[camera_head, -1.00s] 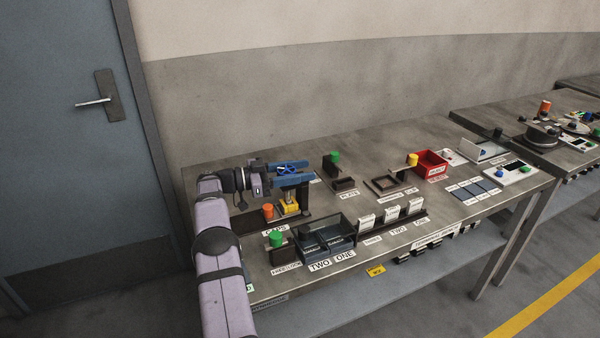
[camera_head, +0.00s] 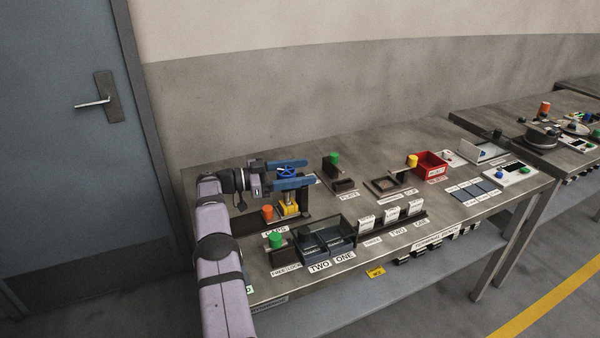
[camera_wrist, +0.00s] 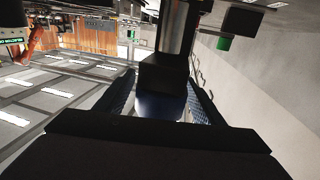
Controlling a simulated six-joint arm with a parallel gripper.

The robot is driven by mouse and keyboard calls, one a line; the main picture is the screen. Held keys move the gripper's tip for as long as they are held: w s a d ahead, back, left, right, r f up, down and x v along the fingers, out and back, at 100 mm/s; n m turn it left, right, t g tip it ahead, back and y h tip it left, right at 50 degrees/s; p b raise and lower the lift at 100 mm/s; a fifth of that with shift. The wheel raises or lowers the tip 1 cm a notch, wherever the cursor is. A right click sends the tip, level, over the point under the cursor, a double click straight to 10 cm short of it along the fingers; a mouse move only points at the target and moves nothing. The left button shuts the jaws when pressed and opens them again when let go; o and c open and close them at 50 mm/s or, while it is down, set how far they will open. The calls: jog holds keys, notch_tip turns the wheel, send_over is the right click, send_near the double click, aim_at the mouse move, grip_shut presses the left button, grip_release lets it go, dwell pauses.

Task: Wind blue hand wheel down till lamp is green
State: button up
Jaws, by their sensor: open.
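The blue hand wheel (camera_head: 287,171) sits on top of a dark press frame (camera_head: 305,203) at the left part of the bench. A yellow block (camera_head: 289,208) is below it in the frame. My gripper (camera_head: 291,174) is level with the wheel and open, one blue finger on each side of it. I cannot tell whether either finger touches the wheel. In the wrist view a dark blue part (camera_wrist: 160,106) under a black block shows between the fingers. I cannot make out the lamp or its colour.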

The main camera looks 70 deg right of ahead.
notch_tip(320, 180, up, 10)
jog(key=p, duration=0.2)
dwell(0.4)
dwell(0.4)
